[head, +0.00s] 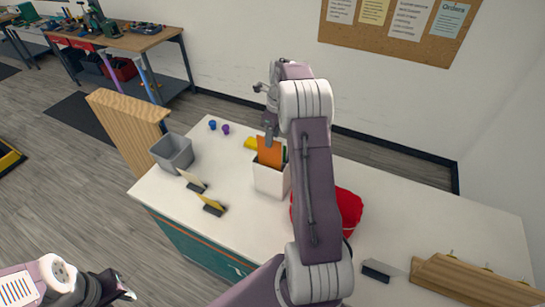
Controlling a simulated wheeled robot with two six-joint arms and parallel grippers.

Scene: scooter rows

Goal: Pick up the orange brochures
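The orange brochures (269,154) stand upright in a white holder (270,182) on the white counter. A little green shows behind them, partly hidden by my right arm. My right gripper (271,136) points down right at the top edge of the orange brochures. Its fingers look narrow, and I cannot tell whether they are closed on the brochures or just beside them. My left gripper (127,290) is low at the left, away from the counter top, seen from the side; its opening is unclear.
On the white counter (400,205) are a grey bin (172,152), small card stands (212,204), a yellow item (250,143), blue and purple knobs (226,129) and a red object (348,211) partly behind my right arm. A wooden rack (470,280) stands at the right.

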